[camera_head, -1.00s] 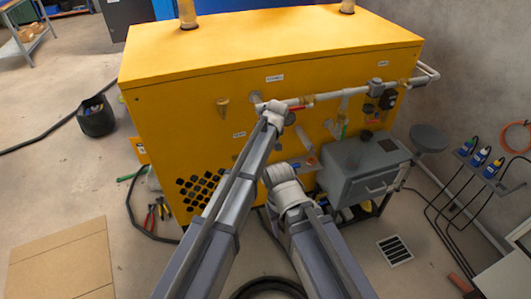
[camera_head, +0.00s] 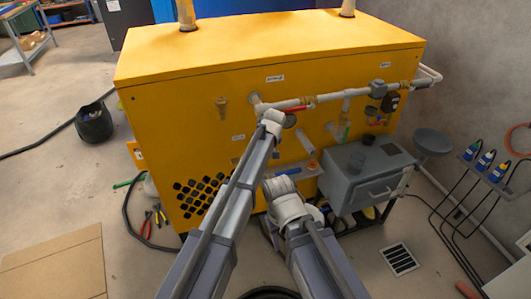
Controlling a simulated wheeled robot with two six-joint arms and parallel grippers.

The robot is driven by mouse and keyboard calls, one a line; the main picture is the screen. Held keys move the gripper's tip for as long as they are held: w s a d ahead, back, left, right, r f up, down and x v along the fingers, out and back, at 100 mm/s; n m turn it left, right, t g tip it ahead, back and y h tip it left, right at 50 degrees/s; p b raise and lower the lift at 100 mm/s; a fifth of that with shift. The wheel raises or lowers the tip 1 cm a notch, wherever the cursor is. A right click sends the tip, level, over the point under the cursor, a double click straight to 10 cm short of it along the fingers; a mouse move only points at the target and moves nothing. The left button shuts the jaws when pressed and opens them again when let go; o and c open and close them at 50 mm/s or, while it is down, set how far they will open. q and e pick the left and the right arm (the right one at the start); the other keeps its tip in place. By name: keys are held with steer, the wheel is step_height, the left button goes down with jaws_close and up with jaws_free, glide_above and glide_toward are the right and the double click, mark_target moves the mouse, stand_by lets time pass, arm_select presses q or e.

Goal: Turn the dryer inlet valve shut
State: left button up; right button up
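A white pipe (camera_head: 330,97) runs across the upper front of a yellow cabinet (camera_head: 190,112). A red lever handle (camera_head: 299,108) sits along this pipe near its left end. I cannot read the labels, so I cannot tell for certain which valve is the dryer inlet. My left gripper (camera_head: 273,118) is just below and left of the red handle; its fingers are hidden behind the wrist. My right gripper (camera_head: 279,185) is lower, in front of the cabinet near a small blue handle (camera_head: 290,171); its fingers are not clear.
A round stool (camera_head: 432,142) and a rack of blue bottles (camera_head: 487,168) are farther right. A black bucket (camera_head: 94,124) and cardboard (camera_head: 55,265) lie left.

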arm_select(q)
jaws_close()
stand_by(1.0)
